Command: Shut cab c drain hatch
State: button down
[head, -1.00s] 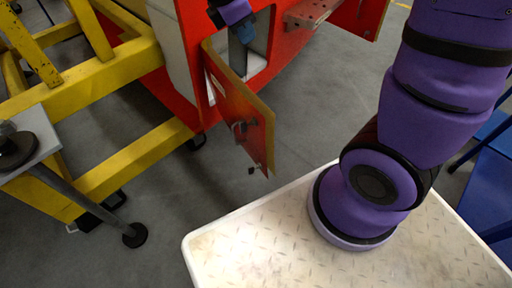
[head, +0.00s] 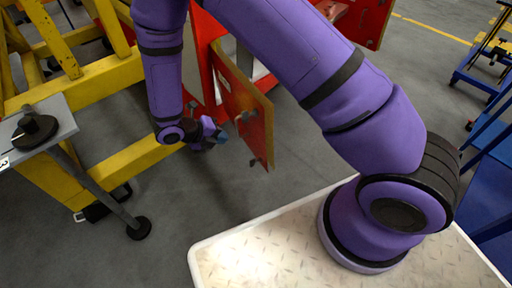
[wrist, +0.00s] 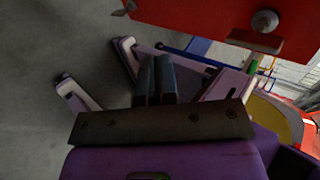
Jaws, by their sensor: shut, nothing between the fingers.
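The open hatch (head: 258,128) is a red panel with a yellow-tan edge, swung out from the red nosecone in the head view. A small dark latch or knob sits on its face. My gripper (head: 216,138) is just left of the panel, near its lower half, pointing toward it. Whether it touches the panel cannot be told. In the wrist view, my gripper (wrist: 156,62) shows its two dark fingers together and empty. A red panel, apparently the hatch (wrist: 205,20), with a round bolt head fills the upper right there. My arm hides much of the opening.
A yellow steel frame (head: 85,72) stands at the left. A grey plate with a black knob (head: 36,130) is on a strut nearer me. My white tread-plate base is below. Blue carts (head: 490,165) stand at the right. Grey floor is clear below the hatch.

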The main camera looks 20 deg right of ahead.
notch_tip(320, 180, down, 2)
jog(key=s+n, duration=0.1)
send_near(260, 143)
jog(key=d+f, duration=0.3)
jog(key=f, duration=0.2)
jog(key=shift+w+d+r, duration=0.1)
jog(key=shift+w+d, duration=0.05)
jog(key=shift+d, duration=0.3)
jog(key=shift+w+d+r, duration=0.1)
jog(key=shift+w+d, duration=0.05)
jog(key=shift+d, duration=0.3)
